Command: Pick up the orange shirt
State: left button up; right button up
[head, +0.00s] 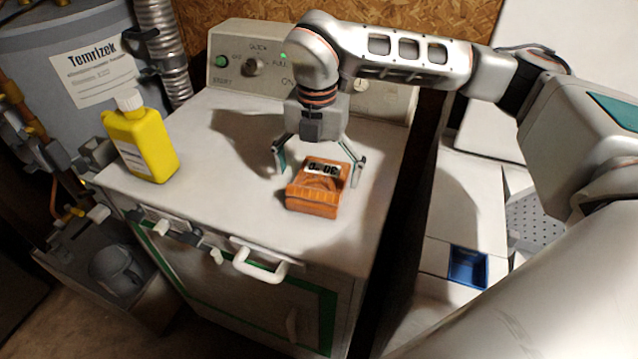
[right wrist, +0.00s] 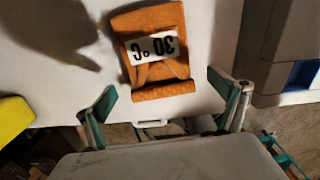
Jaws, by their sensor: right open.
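The orange shirt (head: 312,201) is a folded block with a white label reading "30 °C". It lies on the white top of the washing machine (head: 235,190). My right gripper (head: 318,172) is open above it, with one finger to each side of the shirt in the head view. My left gripper is not in view.
A yellow bottle (head: 143,146) with a white cap stands at the machine's left edge. A control panel (head: 270,62) rises at the back. A grey tank (head: 70,85) with pipes is at the left. White surfaces with a blue recess (head: 467,267) lie right of a dark gap.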

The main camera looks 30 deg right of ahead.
aim_at(317, 187)
notch_tip(317, 187, down, 4)
jog(key=shift+s+a+f, duration=0.1)
jog(key=shift+a, duration=0.05)
jog(key=c, duration=1.2)
